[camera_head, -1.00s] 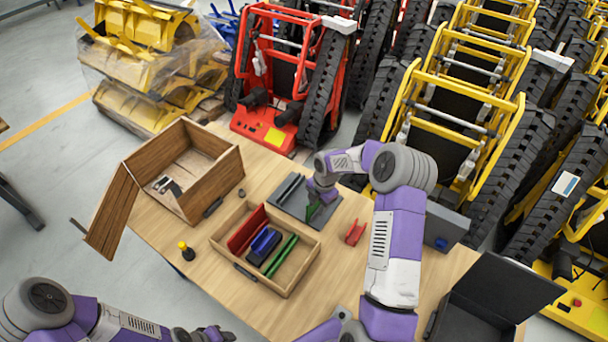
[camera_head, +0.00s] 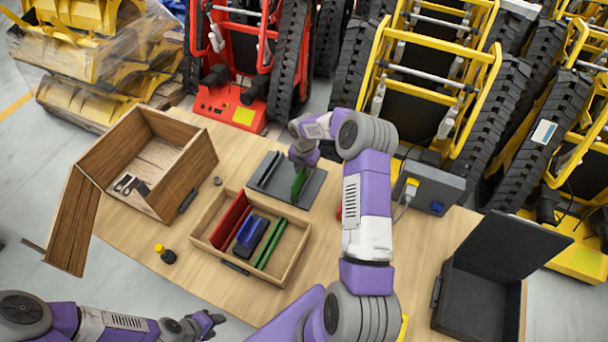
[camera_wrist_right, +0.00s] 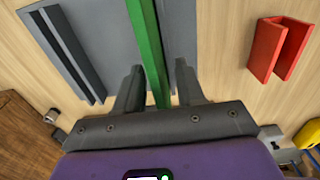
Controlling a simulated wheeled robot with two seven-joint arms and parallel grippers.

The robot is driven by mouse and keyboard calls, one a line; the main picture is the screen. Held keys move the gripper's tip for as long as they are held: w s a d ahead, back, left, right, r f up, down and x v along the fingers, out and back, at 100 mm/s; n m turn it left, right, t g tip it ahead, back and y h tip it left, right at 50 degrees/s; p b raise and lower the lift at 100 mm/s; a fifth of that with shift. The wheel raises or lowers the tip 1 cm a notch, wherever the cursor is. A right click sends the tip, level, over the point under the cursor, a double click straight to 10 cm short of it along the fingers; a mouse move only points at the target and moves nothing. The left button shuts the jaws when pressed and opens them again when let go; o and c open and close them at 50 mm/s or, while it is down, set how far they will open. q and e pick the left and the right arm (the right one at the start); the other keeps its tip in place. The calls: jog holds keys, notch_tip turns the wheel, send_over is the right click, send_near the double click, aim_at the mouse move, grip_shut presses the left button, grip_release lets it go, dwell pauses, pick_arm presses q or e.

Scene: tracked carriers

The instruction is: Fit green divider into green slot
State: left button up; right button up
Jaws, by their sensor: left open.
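The green divider (camera_head: 299,183) stands upright on the grey plate (camera_head: 313,187) at the back of the table. My right gripper (camera_head: 302,158) is just above it. In the right wrist view the divider (camera_wrist_right: 150,50) runs between the two fingers of this gripper (camera_wrist_right: 159,80), with a gap visible beside the right finger. The green slot (camera_head: 271,245), a pair of green rails, lies in the wooden tray (camera_head: 225,256), at the right of the blue piece (camera_head: 250,232) and the red piece (camera_head: 231,220). My left gripper (camera_head: 212,322) is open and empty, low in front of the table.
An open wooden box (camera_head: 190,185) stands left of the tray. A small yellow-capped bottle (camera_head: 165,254) is near the front edge. A red channel piece (camera_wrist_right: 280,48) lies right of the plate, mostly hidden by my arm in the head view. An open black case (camera_head: 470,310) is at right.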

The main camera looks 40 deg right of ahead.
notch_tip(320, 180, down, 2)
grip_shut()
dwell(0.3)
